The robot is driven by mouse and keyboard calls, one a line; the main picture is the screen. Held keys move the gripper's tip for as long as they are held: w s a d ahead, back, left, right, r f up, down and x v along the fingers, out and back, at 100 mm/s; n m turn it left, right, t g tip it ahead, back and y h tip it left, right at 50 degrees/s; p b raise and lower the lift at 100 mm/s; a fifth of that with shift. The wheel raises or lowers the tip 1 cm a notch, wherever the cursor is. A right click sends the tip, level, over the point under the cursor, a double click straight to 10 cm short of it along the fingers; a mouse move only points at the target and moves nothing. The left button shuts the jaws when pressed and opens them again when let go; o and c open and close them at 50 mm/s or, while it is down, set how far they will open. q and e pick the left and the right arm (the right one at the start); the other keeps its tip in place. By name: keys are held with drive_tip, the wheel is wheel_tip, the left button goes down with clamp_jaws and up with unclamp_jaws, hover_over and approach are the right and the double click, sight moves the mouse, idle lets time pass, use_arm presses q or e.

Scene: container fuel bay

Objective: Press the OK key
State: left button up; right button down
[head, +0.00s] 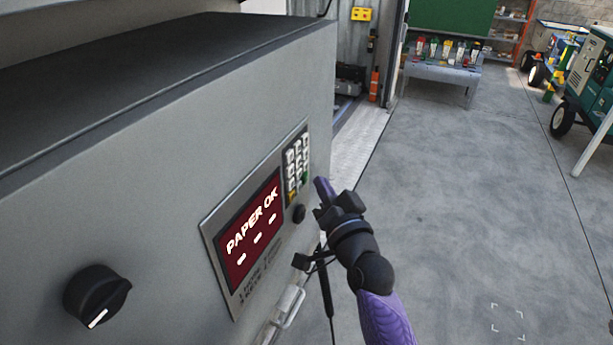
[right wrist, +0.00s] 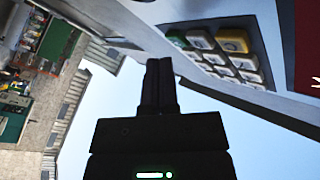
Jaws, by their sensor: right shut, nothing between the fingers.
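The keypad (head: 298,160) is on the metal panel of the grey cabinet, with several pale keys and a green key (head: 304,178) and a yellow key (head: 291,197) in its lowest row. In the right wrist view the green key (right wrist: 177,40) and yellow key (right wrist: 232,40) are seen from the side; I cannot read any OK label. My right gripper (head: 321,188) is shut and empty, just right of the green key. Its fingertips (right wrist: 160,64) look a little apart from the keypad. My left gripper is out of view.
The red display (head: 250,227) reads "PAPER OK" above several dashes. A metal handle (head: 289,305) is below. Open concrete floor (head: 480,190) lies to the right.

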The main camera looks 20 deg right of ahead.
drive_tip(key=s+d, duration=0.3)
drive_tip(key=shift+s+d, duration=0.1)
drive_tip(key=shift+s, duration=0.3)
idle(0.5)
drive_tip(key=s+d, duration=0.4)
drive_tip(key=s, duration=0.1)
drive_tip(key=shift+s+d+b, duration=0.15)
drive_tip(key=shift+d+b, duration=0.1)
drive_tip(key=shift+b, duration=0.2)
